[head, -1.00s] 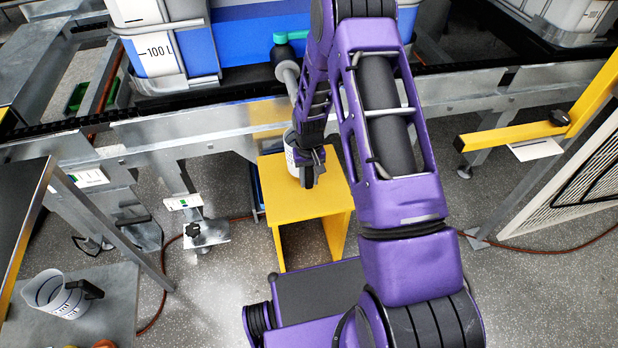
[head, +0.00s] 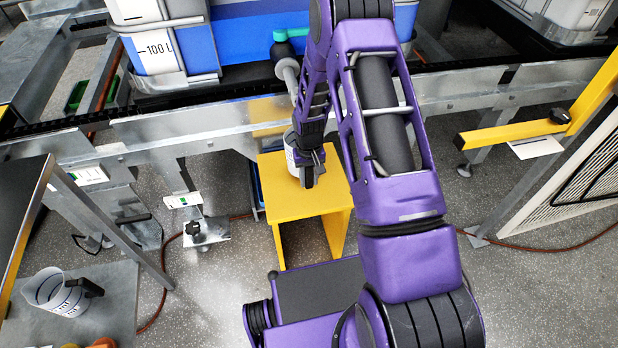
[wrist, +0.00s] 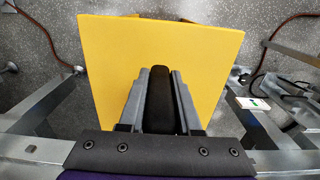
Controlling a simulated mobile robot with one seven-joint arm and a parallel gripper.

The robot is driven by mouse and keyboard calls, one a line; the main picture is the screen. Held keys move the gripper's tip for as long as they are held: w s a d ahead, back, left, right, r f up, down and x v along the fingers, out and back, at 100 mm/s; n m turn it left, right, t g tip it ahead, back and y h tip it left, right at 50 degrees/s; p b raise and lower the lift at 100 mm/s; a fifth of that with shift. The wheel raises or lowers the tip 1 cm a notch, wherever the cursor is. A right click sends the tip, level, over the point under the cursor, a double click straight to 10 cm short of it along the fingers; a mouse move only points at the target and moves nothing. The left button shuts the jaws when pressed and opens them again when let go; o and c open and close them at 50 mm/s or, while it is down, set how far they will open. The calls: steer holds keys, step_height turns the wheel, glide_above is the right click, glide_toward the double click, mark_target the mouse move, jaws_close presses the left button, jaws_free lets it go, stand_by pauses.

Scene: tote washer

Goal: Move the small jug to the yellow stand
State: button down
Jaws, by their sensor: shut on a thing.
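My gripper (head: 309,168) is over the yellow stand (head: 325,200) and shut on the black handle of a small pale jug (head: 291,150). Most of this jug is hidden behind my gripper and arm in the head view. In the wrist view the black handle (wrist: 160,100) sits between both fingers, with the yellow stand top (wrist: 215,65) behind it. The jug is at the stand's top, toward its left back part. I cannot tell whether its base touches the stand.
Another clear jug (head: 58,293) with a black handle stands on a grey table at the lower left. A metal conveyor frame (head: 190,130) runs behind the stand. A yellow barrier (head: 515,133) is at the right. The stand's front top is bare.

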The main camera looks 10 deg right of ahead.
mark_target(309, 188)
steer(key=shift+f, duration=0.7)
stand_by(0.3)
steer(key=shift+f, duration=0.75)
jaws_free()
stand_by(0.5)
stand_by(0.4)
